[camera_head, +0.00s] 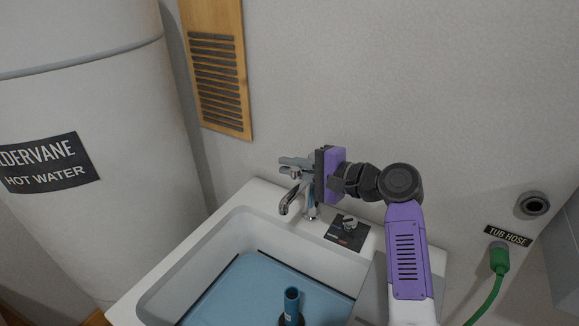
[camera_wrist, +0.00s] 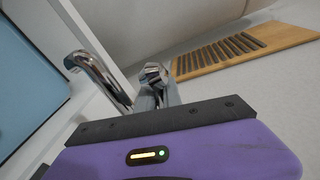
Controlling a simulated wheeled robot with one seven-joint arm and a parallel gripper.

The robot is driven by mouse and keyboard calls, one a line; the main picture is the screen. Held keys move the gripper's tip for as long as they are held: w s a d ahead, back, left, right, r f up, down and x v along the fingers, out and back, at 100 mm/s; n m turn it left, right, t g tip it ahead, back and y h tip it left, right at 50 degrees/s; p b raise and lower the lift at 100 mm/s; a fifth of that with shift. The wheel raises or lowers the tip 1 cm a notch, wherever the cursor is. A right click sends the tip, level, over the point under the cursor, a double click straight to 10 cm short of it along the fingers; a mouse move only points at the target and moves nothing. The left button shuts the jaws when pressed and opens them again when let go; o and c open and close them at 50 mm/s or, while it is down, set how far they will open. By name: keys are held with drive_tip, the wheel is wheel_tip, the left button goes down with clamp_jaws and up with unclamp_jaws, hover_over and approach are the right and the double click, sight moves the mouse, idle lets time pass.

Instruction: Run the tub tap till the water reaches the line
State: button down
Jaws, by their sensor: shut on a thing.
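The chrome tub tap (camera_head: 291,201) stands at the back of the white tub (camera_head: 160,272), its spout over the basin. My gripper (camera_head: 316,172) is at the tap's top from the right, shut on the tap handle (camera_head: 293,163); its body hides part of the grip. In the wrist view the spout (camera_wrist: 100,80) and a chrome knob-like end (camera_wrist: 153,74) show just beyond my gripper (camera_wrist: 160,98). Blue water (camera_head: 236,290) lies in the tub. A dark line (camera_head: 305,276) runs along the wall at the water's edge. I make out no stream from the spout.
A blue standpipe (camera_head: 291,302) rises from the water. A white hot-water tank (camera_head: 90,110) stands left. A green hose (camera_head: 498,260) hangs right. A wooden vent (camera_head: 217,80) is on the wall.

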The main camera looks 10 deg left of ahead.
drive_tip(key=shift+s+a, duration=0.35)
drive_tip(key=shift+a, duration=0.15)
drive_tip(key=shift+w+d+r+m+g+p, duration=0.15)
drive_tip(key=shift+r+m+g+p, duration=0.25)
drive_tip(key=shift+p, duration=0.8)
drive_tip(key=shift+w+a+r+m+g+p, duration=0.1)
drive_tip(key=shift+r+m+g+p, duration=0.1)
drive_tip(key=shift+r+m+p, duration=0.7)
drive_tip(key=shift+f+n, duration=0.3)
drive_tip(key=shift+f, duration=0.05)
drive_tip(key=c, duration=1.5)
unclamp_jaws()
drive_tip(key=v, duration=0.8)
drive_tip(key=shift+b, duration=0.35)
drive_tip(key=shift+w+d+f, duration=0.1)
